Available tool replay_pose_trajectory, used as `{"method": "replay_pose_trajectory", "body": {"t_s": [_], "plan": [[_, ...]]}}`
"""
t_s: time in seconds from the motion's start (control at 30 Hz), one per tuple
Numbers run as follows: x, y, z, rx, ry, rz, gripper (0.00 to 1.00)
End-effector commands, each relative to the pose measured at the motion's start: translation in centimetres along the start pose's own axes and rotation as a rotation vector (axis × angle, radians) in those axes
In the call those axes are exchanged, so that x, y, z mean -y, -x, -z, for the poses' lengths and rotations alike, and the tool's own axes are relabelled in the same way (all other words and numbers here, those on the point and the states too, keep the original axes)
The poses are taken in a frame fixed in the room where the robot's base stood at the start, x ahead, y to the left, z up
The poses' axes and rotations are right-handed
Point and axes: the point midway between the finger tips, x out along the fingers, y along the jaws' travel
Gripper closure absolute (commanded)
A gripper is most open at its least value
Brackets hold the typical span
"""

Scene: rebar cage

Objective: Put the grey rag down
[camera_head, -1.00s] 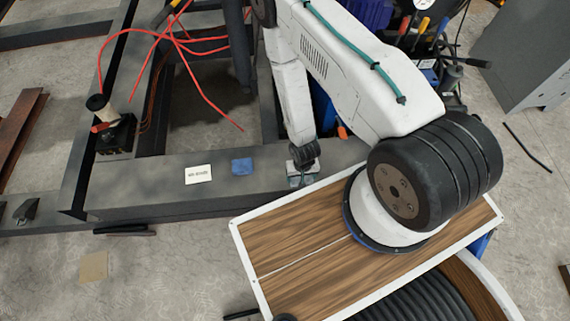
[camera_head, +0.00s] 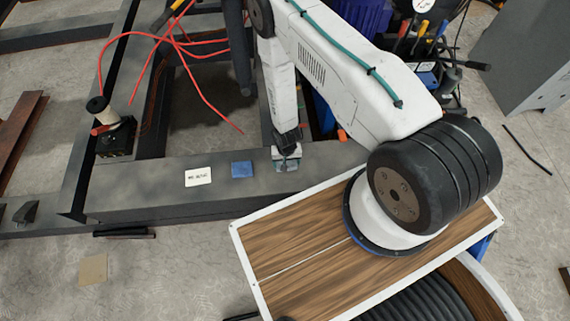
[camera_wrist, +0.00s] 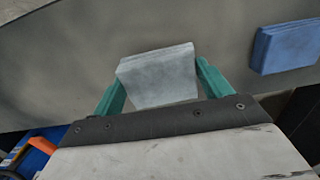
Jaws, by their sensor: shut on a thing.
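The grey rag (camera_wrist: 158,76) is a folded pale grey block between the green fingers of my gripper (camera_wrist: 160,88) in the wrist view. The gripper is shut on it. In the head view my gripper (camera_head: 286,165) is over the right part of the dark grey steel beam (camera_head: 140,203), to the right of the blue rag. The grey rag is mostly hidden by the gripper there. I cannot tell whether it touches the beam.
A folded blue rag (camera_head: 242,169) lies on the beam, also at right in the wrist view (camera_wrist: 288,46). A white label card (camera_head: 198,177) lies left of it. Red cables (camera_head: 200,90) hang over the frame. Bare beam extends left of the card.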

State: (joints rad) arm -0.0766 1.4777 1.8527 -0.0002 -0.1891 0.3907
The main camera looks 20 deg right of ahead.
Motion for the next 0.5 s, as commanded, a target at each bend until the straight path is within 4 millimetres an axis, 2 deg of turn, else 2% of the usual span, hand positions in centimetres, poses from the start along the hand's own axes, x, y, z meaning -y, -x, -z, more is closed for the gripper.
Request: {"method": "replay_pose_trajectory", "body": {"t_s": [0.1,0.3,0.5], "plan": [[0.4,-0.4,1.0,0.0,0.0,0.0,0.51],[0.4,-3.3,0.8,0.001,0.0,0.0,0.51],[0.4,-3.6,0.8,0.0,0.0,0.0,0.51]]}}
